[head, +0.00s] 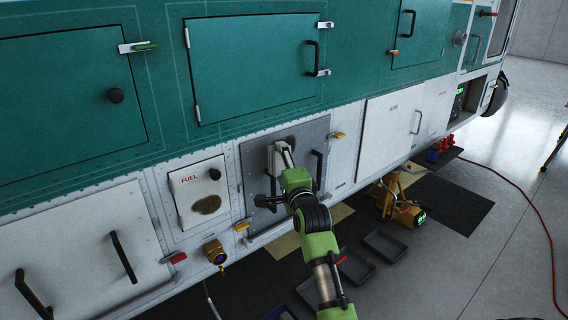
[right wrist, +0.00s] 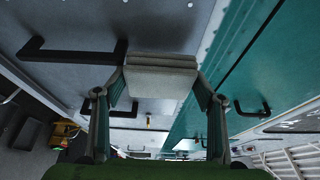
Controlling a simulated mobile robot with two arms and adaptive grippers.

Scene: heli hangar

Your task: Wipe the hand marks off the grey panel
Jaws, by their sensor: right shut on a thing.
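The grey panel (head: 257,160) is set in the white lower side of the teal aircraft, with black handles on it. My right gripper (head: 282,158) is in front of the panel, shut on a pale grey block-shaped pad (right wrist: 160,78). In the head view the pad is at or very close to the panel's upper middle; I cannot tell whether it touches. The right wrist view shows faint dark smudges on the grey surface (right wrist: 100,20) around the pad. My arm hides part of the panel's lower middle. My left gripper is not in view.
A black handle (head: 318,168) sticks out right of my gripper. Left is the white FUEL door (head: 199,190) with a brown smudge. Below are dark trays (head: 384,245) and a yellow device (head: 408,214) on the floor. A red cable (head: 540,215) crosses open floor at right.

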